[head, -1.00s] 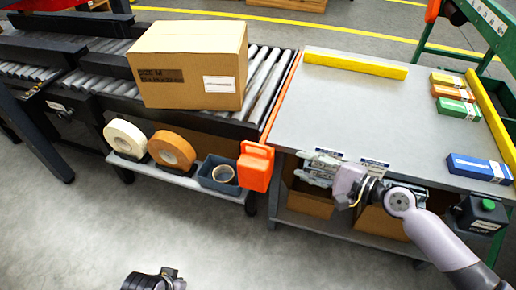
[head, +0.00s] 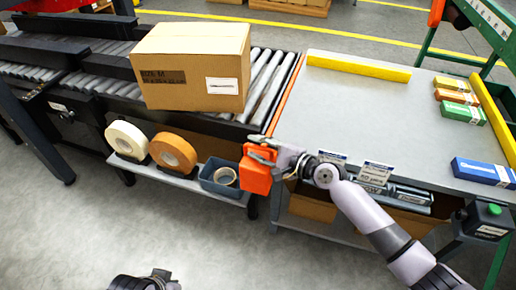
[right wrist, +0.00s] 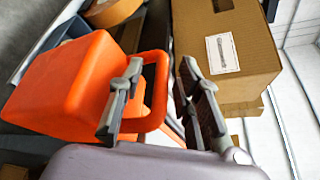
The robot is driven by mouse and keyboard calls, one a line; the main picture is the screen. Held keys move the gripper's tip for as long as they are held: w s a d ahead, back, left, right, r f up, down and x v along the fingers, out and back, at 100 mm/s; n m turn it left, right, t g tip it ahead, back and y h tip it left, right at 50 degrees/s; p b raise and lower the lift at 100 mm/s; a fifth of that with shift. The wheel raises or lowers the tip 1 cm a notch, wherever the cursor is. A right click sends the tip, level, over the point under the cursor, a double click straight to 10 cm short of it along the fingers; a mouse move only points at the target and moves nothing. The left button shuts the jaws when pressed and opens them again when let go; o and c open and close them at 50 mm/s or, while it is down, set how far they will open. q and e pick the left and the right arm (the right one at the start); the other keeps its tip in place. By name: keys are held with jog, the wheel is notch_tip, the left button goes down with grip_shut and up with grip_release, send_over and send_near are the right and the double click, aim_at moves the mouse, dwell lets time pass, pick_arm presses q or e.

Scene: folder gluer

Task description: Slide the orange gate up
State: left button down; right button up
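The orange gate (head: 257,172) hangs at the right end of the roller conveyor, by the table's left edge. In the right wrist view it is a large orange block (right wrist: 62,85) with a loop handle (right wrist: 158,92). My right gripper (head: 262,148) is at the gate's top. In the right wrist view its two fingers (right wrist: 160,67) are apart, with the outer bar of the loop handle between them. I cannot tell whether they touch it. A dark part of my left arm (head: 145,282) shows at the bottom edge; its fingers are not clear.
A cardboard box (head: 190,65) sits on the conveyor (head: 268,85) left of the gate. Tape rolls (head: 172,152) and a grey bin (head: 222,180) are on the shelf below. The grey table (head: 350,115) has a yellow bar (head: 358,69) and small cartons (head: 462,112); its middle is clear.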

jog(key=shift+c, duration=0.5)
grip_shut()
dwell(0.5)
